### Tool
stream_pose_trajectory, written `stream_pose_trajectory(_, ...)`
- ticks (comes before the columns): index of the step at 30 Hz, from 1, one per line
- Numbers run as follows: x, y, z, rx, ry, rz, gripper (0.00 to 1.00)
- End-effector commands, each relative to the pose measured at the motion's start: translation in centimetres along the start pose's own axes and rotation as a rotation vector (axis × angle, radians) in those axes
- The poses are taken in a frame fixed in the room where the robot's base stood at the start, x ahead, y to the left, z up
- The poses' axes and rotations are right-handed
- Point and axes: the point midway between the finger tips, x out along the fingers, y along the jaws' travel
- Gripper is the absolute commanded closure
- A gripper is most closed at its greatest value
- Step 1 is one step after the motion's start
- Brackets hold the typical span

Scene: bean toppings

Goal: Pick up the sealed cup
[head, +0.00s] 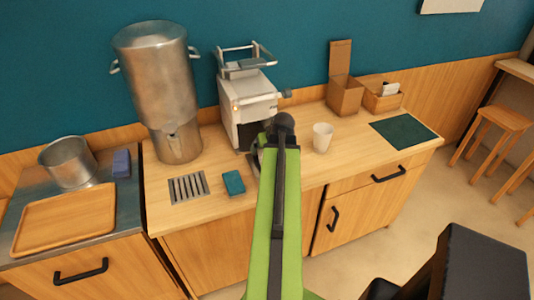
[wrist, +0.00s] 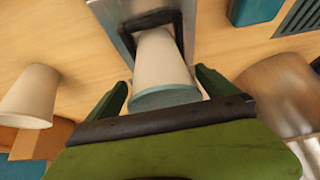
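A pale cup (wrist: 160,72) with a teal band at its wide end sits in the dark-framed holder of the sealing machine (head: 247,100). In the wrist view my gripper (wrist: 163,92) has its two green fingers apart, one on each side of the cup's wide end. A gap shows on the left; the right finger is close to the cup, and I cannot tell if it touches. In the head view my green arm hides this cup and the fingers. A second white cup (head: 322,137) stands on the counter to the right of the machine; it also shows in the wrist view (wrist: 30,97).
A large metal urn (head: 160,85) stands left of the machine. A teal cloth (head: 234,183) and a drain grate (head: 188,188) lie in front. Cardboard boxes (head: 345,95) and a dark green mat (head: 404,131) are at the right. A wooden tray (head: 66,218) and metal pot (head: 68,162) are far left.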

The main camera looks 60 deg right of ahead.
Motion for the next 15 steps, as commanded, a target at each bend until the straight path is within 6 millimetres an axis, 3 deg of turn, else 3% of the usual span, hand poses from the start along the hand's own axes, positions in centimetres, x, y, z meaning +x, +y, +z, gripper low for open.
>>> stream_pose_trajectory(2, -0.02, -0.1, -0.04, -0.001, 0.0, -0.001, 0.14)
stream_pose_trajectory(15, 0.01, -0.26, -0.08, -0.003, 0.0, -0.002, 0.72)
